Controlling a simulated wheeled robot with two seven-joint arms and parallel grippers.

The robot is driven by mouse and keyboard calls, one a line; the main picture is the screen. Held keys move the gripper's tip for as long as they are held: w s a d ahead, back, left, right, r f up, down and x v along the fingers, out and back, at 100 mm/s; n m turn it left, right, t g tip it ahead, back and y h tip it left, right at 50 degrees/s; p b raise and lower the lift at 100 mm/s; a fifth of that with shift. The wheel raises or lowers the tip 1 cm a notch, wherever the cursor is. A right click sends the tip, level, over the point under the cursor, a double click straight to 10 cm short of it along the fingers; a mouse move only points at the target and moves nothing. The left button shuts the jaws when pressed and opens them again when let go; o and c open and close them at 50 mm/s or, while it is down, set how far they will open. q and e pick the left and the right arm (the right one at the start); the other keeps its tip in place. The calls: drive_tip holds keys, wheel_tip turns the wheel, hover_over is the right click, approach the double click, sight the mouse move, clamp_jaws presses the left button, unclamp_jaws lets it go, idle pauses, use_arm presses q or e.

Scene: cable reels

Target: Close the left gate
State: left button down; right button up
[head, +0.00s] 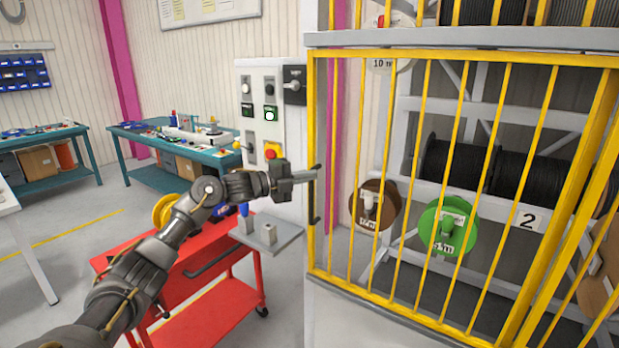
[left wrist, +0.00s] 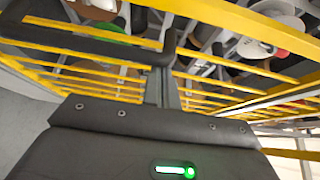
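A gate (head: 425,93) of yellow bars stands in front of the reel rack on the right of the head view. A dark upright handle (head: 314,205) is on its left edge. Its bars (left wrist: 110,62) and dark handle (left wrist: 90,42) also cross the left wrist view. My left gripper (head: 314,173) is at the upper end of the handle. Its fingers (left wrist: 163,88) look pressed together, with their tips at the handle bar; they do not appear to straddle it. How far the gate stands from its frame cannot be told. My right gripper is not in view.
Behind the bars are a green reel (head: 447,225), a brown reel (head: 372,204) and dark cable drums (head: 525,172). A red cart (head: 215,296) stands below my left arm. A control cabinet (head: 272,120) is left of the gate. Open floor lies further left.

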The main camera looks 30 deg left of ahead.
use_arm(q)
drive_tip(key=shift+a, duration=0.1)
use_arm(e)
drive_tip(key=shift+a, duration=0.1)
